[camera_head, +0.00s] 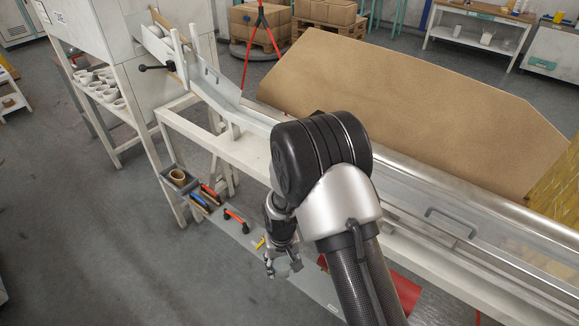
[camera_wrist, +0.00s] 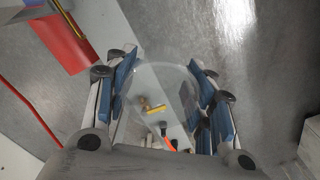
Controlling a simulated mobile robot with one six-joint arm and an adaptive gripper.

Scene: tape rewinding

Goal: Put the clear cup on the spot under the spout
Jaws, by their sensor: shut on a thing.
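My gripper (camera_head: 283,266) hangs low in the head view, beside the white-framed bench and above a low grey surface. In the wrist view, its blue-padded fingers (camera_wrist: 160,72) are closed on both sides of the clear cup (camera_wrist: 178,88). The cup's round rim shows between the fingers, and the things below show through it. In the head view the cup is too small and clear to make out. I cannot clearly identify a spout or the spot under it in either view.
A metal trough (camera_head: 460,215) runs along the bench, with a brown panel (camera_head: 410,110) behind it. An orange-handled tool (camera_head: 236,218) lies on the low grey surface (camera_head: 235,238), near a dark tray (camera_head: 180,184). A red sheet (camera_wrist: 58,42) lies nearby. Floor at left is clear.

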